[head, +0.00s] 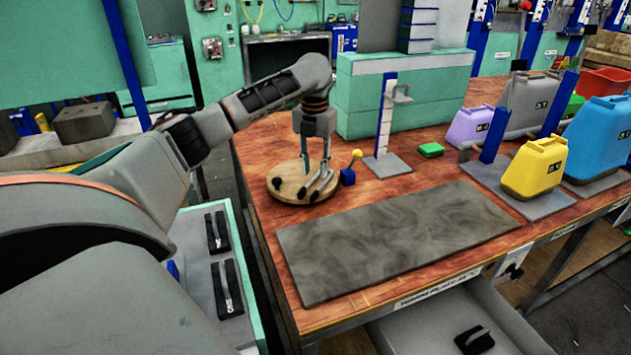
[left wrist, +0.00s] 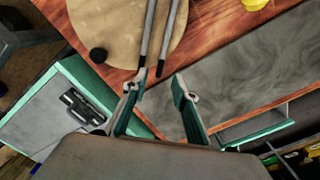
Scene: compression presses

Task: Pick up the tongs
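The tongs are two slim grey arms (left wrist: 168,35) lying on a round wooden board in the left wrist view. In the head view they appear as thin grey pieces (head: 322,185) on the board, partly hard to tell from my fingers. My left gripper (head: 316,168) points down just over the board. In the left wrist view its two fingers (left wrist: 155,88) are spread apart, with the near ends of the tongs' arms close to the gap between the fingertips. Nothing is clasped. My right gripper is not in view.
The round board (head: 280,182) sits at the table's left edge. A grey slab (head: 390,240) lies in front. Coloured containers, including a yellow one (head: 535,165), stand on the right.

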